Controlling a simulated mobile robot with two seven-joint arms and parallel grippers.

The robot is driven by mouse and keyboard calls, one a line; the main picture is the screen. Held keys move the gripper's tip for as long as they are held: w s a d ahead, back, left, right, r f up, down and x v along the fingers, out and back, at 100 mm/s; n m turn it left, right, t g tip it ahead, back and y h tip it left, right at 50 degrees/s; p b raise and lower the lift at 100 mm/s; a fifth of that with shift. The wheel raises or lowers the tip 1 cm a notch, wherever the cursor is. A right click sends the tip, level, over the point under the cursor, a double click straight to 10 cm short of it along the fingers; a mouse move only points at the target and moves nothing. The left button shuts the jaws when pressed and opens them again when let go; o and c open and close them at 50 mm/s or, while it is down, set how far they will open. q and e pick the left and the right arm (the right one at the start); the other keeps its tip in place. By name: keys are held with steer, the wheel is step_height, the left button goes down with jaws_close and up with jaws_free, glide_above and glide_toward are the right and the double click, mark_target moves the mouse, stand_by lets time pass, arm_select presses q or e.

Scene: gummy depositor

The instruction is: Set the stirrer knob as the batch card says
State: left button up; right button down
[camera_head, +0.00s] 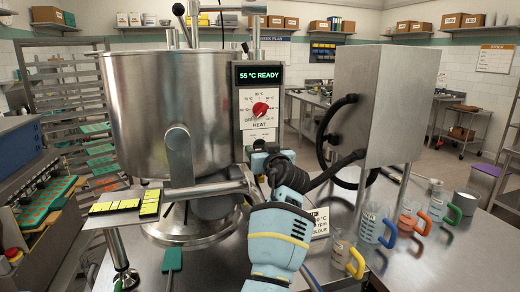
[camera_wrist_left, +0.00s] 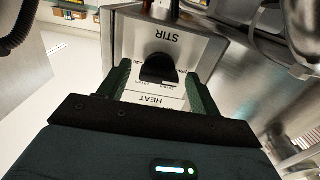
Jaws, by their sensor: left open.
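The stirrer knob (camera_wrist_left: 158,68) is black and sits under the upside-down word STIR on the control panel (camera_wrist_left: 192,48) in the left wrist view. My left gripper (camera_wrist_left: 160,88) is open, with one green-padded finger on each side of the knob; contact is not clear. In the head view my left gripper (camera_head: 262,160) is at the panel's lower part and hides the stirrer knob. The batch card (camera_head: 321,222) stands on the table behind my arm, partly covered; its numbers are not fully readable. My right gripper is not in view.
Above is the red heat knob (camera_head: 260,109) under a display (camera_head: 258,75) reading 55 °C READY. The steel kettle (camera_head: 165,110) stands left and a steel box (camera_head: 385,105) right. Several jugs, including a yellow-handled one (camera_head: 343,250), stand at the right.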

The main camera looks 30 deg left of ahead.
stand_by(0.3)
arm_select(q)
steer(key=shift+d+r, duration=0.1)
steer(key=shift+c, duration=1.1)
steer(key=c, duration=0.8)
steer(key=shift+o, duration=0.2)
